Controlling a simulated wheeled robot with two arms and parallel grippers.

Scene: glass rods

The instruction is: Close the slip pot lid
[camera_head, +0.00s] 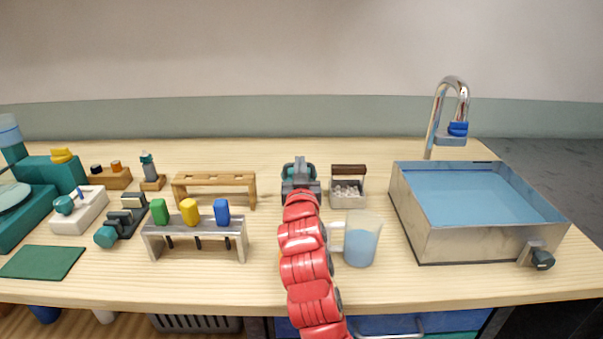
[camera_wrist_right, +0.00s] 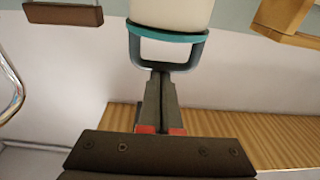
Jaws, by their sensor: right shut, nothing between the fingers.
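The slip pot is mostly hidden behind my right gripper (camera_head: 299,164) in the head view; only teal edges (camera_head: 287,172) show around it. In the right wrist view, a cream pot body (camera_wrist_right: 170,14) has a teal rim (camera_wrist_right: 165,34) with a dark, squared loop (camera_wrist_right: 165,64) joined to it. My right gripper also shows there (camera_wrist_right: 161,74), its fingers shut together with nothing between them. Their tips overlap the loop's edge in the picture; I cannot tell if they touch it. The lid's angle is not clear. My left gripper is not in view.
A wooden rack (camera_head: 184,195) and a metal stand (camera_head: 197,233) are left. A water-filled sink (camera_head: 432,240) is at the right.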

